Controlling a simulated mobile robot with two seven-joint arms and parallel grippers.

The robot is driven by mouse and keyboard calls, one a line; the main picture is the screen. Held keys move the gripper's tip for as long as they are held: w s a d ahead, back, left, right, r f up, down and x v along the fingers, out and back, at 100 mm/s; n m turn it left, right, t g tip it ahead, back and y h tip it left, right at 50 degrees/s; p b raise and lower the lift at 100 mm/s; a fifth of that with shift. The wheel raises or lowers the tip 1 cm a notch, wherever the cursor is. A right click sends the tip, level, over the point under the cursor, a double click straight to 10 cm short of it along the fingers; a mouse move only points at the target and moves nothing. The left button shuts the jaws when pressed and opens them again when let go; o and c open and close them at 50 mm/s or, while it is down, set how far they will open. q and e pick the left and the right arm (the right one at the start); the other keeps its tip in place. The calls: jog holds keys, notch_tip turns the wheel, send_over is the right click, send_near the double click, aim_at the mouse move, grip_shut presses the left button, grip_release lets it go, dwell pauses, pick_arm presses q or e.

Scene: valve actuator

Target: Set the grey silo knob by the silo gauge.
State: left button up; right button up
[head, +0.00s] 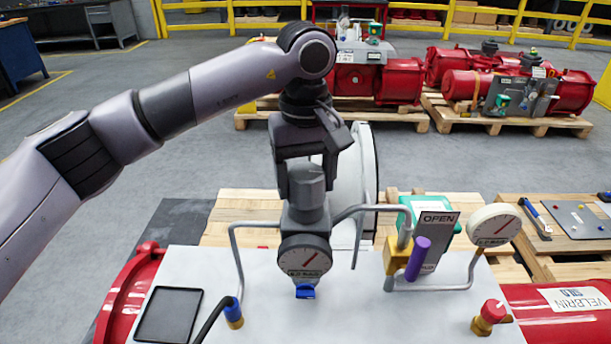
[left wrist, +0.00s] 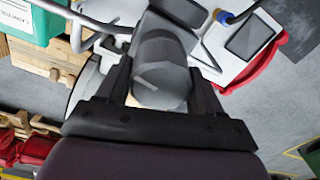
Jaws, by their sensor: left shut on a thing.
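The grey knob (head: 308,182) is a faceted cylinder standing on the valve body behind the front gauge. My left gripper (head: 303,172) reaches down from above and is shut on the knob, a finger on either side. In the left wrist view the knob (left wrist: 160,72) sits between the two dark fingers, with a pale mark on its top. The front dark-rimmed gauge (head: 304,257) has a red needle pointing up and right. A second, white gauge (head: 494,226) stands at right, its red needle also tilted up right. Their small labels are hard to read. My right gripper is not in view.
Close to the knob are grey pipes (head: 352,212), a yellow valve with a purple handle (head: 418,258), an OPEN sign (head: 437,222) and a blue tab (head: 305,291). A black tray (head: 168,315) and a red knob (head: 491,312) are on the white panel (head: 400,322).

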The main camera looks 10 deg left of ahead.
pick_arm(q)
jog(key=shift+n, duration=0.3)
jog(key=n+b, duration=0.1)
jog(key=n, duration=0.3)
jog(key=shift+a, duration=0.1)
jog(key=n+b, duration=0.1)
jog(key=n, duration=0.4)
jog(key=shift+r, duration=0.1)
jog(key=n+b, duration=0.1)
jog(key=n, duration=0.4)
jog(key=shift+s, duration=0.1)
jog(key=n+b, duration=0.1)
jog(key=n, duration=0.3)
jog(key=shift+s+n, duration=0.1)
jog(key=shift+n, duration=0.3)
jog(key=o, duration=1)
jog(key=shift+s, duration=0.1)
